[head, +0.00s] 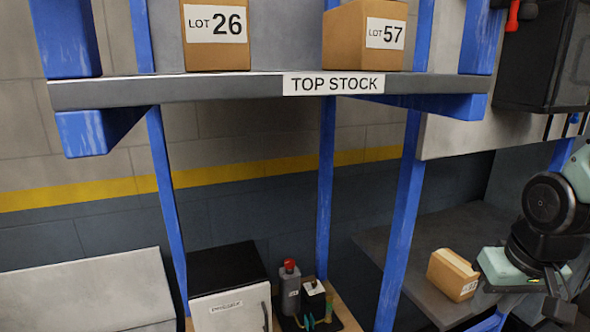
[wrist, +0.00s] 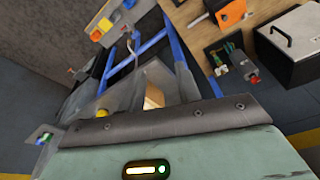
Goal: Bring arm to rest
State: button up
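My arm enters at the right edge of the head view, with a dark joint and a pale green hand. My gripper (head: 556,308) points down at the lower right, and dark finger parts show only in part. I cannot tell whether it is open or shut, and I see nothing held in it. In the wrist view, the pale green hand housing with a lit indicator fills the bottom, and the fingertips are not clear. A small cardboard box (head: 452,275) lies on a grey surface (head: 415,262) just left of the hand; I cannot tell whether they touch.
A shelf marked TOP STOCK (head: 190,88) holds boxes LOT 26 (head: 216,52) and LOT 57 (head: 345,40). Blue posts (head: 402,215) stand left of my arm. A black-topped white cabinet (head: 229,300) and a red-capped bottle (head: 290,290) stand below. A dark case (head: 540,60) hangs upper right.

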jog(key=s+a+f+n+g+b, duration=0.1)
jog(key=s+a+f+n+b, duration=0.3)
jog(key=a, duration=0.5)
jog(key=s+a+f+n+g+b, duration=0.1)
jog(key=s+a+f+n+b, duration=0.3)
jog(key=s+a+f+b, duration=0.4)
jog(key=shift+s+a+f+n+g+y+b, duration=0.2)
jog(key=shift+s+a+n+g+y+b, duration=0.1)
jog(key=shift+s+a+b, duration=0.6)
jog(key=shift+d, duration=0.1)
